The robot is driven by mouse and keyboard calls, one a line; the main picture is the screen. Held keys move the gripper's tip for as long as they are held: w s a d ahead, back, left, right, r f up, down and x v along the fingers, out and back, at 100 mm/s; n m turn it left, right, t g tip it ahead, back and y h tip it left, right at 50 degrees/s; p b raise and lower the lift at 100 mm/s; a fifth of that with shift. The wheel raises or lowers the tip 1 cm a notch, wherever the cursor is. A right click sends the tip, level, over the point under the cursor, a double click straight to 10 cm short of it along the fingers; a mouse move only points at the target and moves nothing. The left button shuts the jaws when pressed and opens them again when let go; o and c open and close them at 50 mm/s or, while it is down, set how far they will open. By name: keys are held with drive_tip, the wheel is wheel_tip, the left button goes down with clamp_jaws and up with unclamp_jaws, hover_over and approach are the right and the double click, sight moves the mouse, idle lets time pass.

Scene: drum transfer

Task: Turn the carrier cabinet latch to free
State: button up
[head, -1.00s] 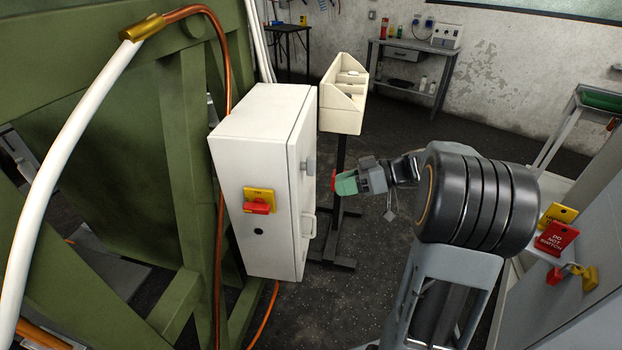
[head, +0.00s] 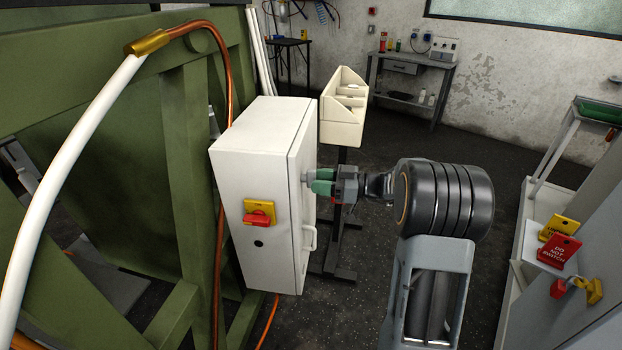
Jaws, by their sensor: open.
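The carrier cabinet (head: 258,180) is a white upright box fixed beside the green frame, with its door (head: 302,200) on the right side, facing my arm. The door looks shut. The grey latch (head: 306,175) sits on the upper part of the door and is mostly hidden by my gripper, so its angle cannot be told. My gripper (head: 318,181) has green fingers and is open. Its fingertips are at the latch, with one finger above and nearer the door; contact is unclear. A pale door handle (head: 310,238) is lower on the door.
A red switch on a yellow plate (head: 259,213) is on the cabinet front. A cream bin (head: 343,110) on a dark stand (head: 342,235) is just behind my gripper. Red and yellow tags (head: 558,252) lie at the right. Floor between is clear.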

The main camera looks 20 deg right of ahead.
sight(308, 179)
drive_tip(key=shift+x, duration=1.25)
drive_tip(key=shift+c, duration=0.3)
clamp_jaws()
